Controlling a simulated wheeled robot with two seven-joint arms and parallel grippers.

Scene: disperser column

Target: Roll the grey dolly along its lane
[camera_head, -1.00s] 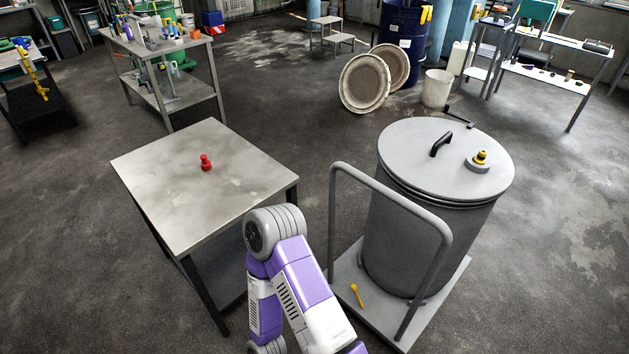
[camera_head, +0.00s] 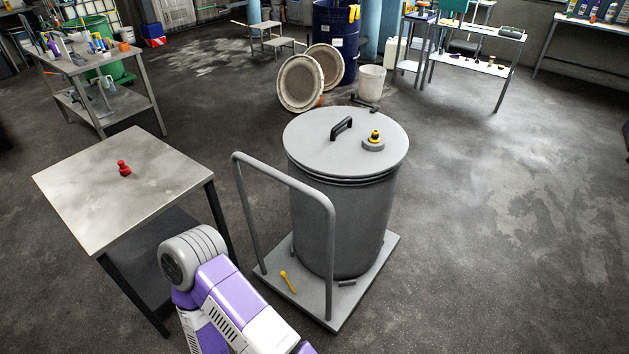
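The grey dolly (camera_head: 300,315) stands on the floor in the middle of the view. It has a flat platform and a tubular push handle (camera_head: 283,182) on its near left side. A large grey drum (camera_head: 340,225) with a lid, a black lid handle and a yellow-black fitting (camera_head: 374,140) stands upright on it. A small yellow lever (camera_head: 287,282) is on the platform near the handle. One purple and white arm of mine is at the bottom, left of the dolly and apart from the handle in the picture. Neither gripper is in view.
A metal table (camera_head: 125,185) with a small red object (camera_head: 124,168) stands left of the dolly. Behind are two leaning round lids (camera_head: 300,84), a white bucket (camera_head: 371,82) and a blue barrel (camera_head: 337,40). The floor to the right is clear.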

